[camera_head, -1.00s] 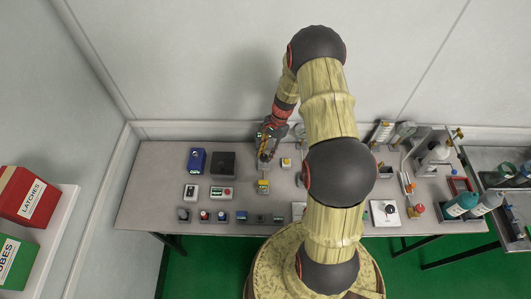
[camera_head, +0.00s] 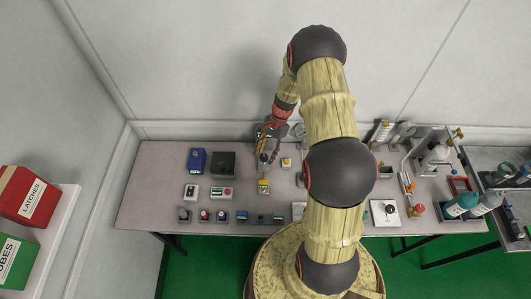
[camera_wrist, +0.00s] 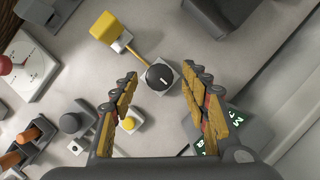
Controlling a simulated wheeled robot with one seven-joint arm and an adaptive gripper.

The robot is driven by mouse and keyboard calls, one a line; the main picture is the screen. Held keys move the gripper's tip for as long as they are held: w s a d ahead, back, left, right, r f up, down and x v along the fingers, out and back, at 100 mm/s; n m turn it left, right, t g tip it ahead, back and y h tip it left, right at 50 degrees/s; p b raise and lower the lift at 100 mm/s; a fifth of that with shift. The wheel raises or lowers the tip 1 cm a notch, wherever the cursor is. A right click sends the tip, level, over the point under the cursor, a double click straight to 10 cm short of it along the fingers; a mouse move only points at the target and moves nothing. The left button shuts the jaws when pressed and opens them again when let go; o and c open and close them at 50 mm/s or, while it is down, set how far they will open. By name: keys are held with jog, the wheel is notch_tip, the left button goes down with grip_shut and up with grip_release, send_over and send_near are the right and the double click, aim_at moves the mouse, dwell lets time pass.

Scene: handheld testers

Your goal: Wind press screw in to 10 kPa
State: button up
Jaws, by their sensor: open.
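A round black knob (camera_wrist: 160,77) with a white pointer line sits on a small pale square base in the wrist view. A thin yellow rod runs from it to a yellow block (camera_wrist: 104,28); the block also shows in the head view (camera_head: 264,186). My gripper (camera_wrist: 160,84) is open and empty, with its fingertips on either side of the knob in the picture. Whether they reach down to its height I cannot tell. In the head view my gripper (camera_head: 265,147) is over the middle of the bench. I cannot tell whether this knob is the press screw, and no kPa reading is legible.
A dark box with green characters (camera_wrist: 228,128) lies by the right finger in the wrist view. A blue box (camera_head: 197,160) and a black box (camera_head: 223,164) stand left of my gripper. Several small testers line the front edge. A gauge (camera_head: 405,131) stands back right.

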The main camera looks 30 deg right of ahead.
jog(key=v, duration=1.2)
dwell(0.5)
jog(key=s+a+r+n+t+h+b, duration=0.4)
jog(key=s+a+r+n+t+b, duration=0.2)
jog(key=s+a+r+n, duration=0.9)
jog(key=s+a+r+b, duration=0.1)
jog(key=s+a+r, duration=0.4)
jog(key=r, duration=0.4)
jog(key=shift+s+r+n, duration=0.15)
jog(key=shift+s+n, duration=0.25)
jog(key=shift+s, duration=0.35)
